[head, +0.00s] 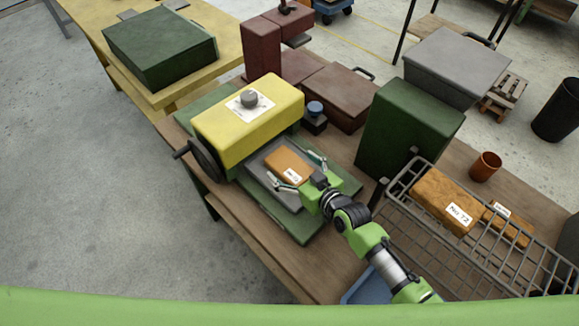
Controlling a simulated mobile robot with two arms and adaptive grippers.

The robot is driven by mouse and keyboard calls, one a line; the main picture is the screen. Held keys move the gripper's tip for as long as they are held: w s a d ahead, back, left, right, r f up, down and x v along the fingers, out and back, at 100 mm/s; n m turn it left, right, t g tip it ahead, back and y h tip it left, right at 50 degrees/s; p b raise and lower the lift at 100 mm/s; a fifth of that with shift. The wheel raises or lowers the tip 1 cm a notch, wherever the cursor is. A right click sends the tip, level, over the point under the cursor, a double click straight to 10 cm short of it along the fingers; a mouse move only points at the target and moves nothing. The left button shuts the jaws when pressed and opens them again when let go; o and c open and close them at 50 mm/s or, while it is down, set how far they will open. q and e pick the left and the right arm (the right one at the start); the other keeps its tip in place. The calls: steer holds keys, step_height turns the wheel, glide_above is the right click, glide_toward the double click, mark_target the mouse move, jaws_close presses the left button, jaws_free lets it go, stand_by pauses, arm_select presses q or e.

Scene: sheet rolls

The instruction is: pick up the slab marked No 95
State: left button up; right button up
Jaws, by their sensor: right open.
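An orange-brown slab (284,160) lies on the grey plate (262,187) in front of the yellow roll machine (250,122). Its white label is too small to read for sure. My right gripper (296,171) is open, with one finger on each side of the slab's near end. I cannot tell whether the fingers touch it. A larger slab marked No 72 (435,190) and a smaller slab (516,232) with an unreadable label lie in the wire rack (412,217) at the right. My left gripper is not in view.
A dark green box (408,130) stands between the machine and the rack. A brown cup (485,166) stands behind the rack. A dark red box (340,97) and a dark red machine (262,48) are at the back. A crank handle (183,150) juts out left.

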steer(key=c, duration=1.5)
steer(key=shift+r, duration=0.15)
steer(key=c, duration=0.4)
